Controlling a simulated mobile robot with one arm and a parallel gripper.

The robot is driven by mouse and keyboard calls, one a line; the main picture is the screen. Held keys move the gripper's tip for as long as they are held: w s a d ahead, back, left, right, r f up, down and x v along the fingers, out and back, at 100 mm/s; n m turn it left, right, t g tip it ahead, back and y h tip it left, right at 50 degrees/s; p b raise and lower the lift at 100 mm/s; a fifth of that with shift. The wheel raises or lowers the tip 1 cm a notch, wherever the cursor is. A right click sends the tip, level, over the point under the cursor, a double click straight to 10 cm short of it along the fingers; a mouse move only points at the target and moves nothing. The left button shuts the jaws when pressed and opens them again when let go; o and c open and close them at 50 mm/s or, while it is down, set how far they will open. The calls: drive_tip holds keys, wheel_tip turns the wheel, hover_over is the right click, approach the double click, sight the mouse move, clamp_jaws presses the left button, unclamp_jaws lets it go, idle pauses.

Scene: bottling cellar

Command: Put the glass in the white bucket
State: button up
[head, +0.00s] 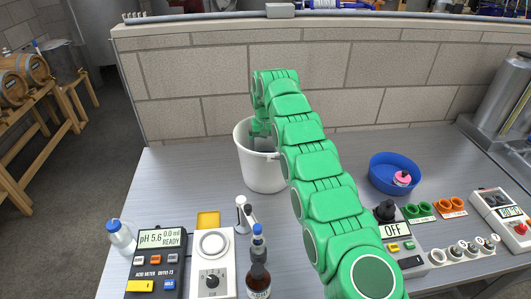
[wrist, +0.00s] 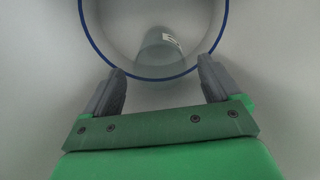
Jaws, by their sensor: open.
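The white bucket (head: 262,172) stands on the grey bench near the back wall. My gripper (head: 260,128) points down at the bucket's mouth, and its tips are partly hidden by the bucket and my arm. In the wrist view my gripper (wrist: 162,84) is open, with nothing between its fingers. Beyond the fingers, a clear greenish glass (wrist: 160,50) with a small white label is seen inside a blue-edged round, apparently in the bucket. It looks apart from the fingers. Whether it stands or lies is hard to tell. The head view does not show the glass.
A blue bowl (head: 381,170) holding a pink item is right of my arm. An acid meter (head: 158,262), a stirrer (head: 212,264), a dark bottle (head: 258,275) and a white-capped item (head: 242,213) stand at the front. The block wall (head: 210,95) closes off the back.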

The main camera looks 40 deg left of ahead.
drive_tip(key=shift+r, duration=1.15)
drive_tip(key=shift+r, duration=0.1)
